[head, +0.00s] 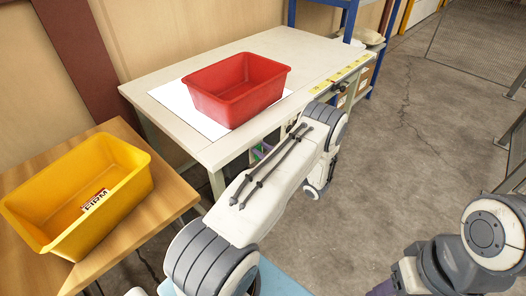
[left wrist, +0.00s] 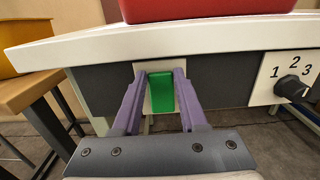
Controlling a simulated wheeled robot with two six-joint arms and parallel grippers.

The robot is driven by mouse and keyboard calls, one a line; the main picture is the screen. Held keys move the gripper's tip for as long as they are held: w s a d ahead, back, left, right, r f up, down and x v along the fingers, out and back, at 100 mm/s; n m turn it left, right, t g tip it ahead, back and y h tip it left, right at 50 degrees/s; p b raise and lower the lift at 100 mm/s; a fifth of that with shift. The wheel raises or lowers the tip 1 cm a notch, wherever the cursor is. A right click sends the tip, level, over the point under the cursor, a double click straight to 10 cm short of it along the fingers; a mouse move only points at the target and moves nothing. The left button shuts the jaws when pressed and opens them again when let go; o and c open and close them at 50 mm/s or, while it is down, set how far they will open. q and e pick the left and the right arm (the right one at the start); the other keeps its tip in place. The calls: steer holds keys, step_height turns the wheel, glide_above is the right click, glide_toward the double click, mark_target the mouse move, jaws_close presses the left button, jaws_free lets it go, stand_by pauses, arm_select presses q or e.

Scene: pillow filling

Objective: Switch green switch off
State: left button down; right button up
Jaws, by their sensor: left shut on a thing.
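The green switch (left wrist: 161,94) sits on a pale plate on the dark front panel under the white table's edge. In the left wrist view, the two purple fingers of my left gripper (left wrist: 159,74) stand on either side of it, their tips at the plate. The left gripper is shut on the switch.
A rotary knob (left wrist: 291,87) marked 1, 2, 3 is right of the switch. A red bin (head: 240,94) stands on the white table (head: 155,92). A yellow bin (head: 125,190) stands on a wooden table (head: 172,197) at left. Open floor lies at right.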

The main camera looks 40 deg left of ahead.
arm_select(q)
steer(key=f+y+b, duration=0.1)
steer(key=b, duration=0.2)
steer(key=y+b, duration=0.2)
steer(key=b, duration=0.1)
steer(key=shift+d+f, duration=0.35)
steer(key=shift+r+y+b, duration=0.1)
steer(key=shift+y+b, duration=0.4)
steer(key=shift+b, duration=0.1)
steer(key=shift+r, duration=0.1)
steer(key=shift+t, duration=0.4)
steer(key=shift+c, duration=2.2)
jaws_free()
steer(key=shift+d, duration=0.1)
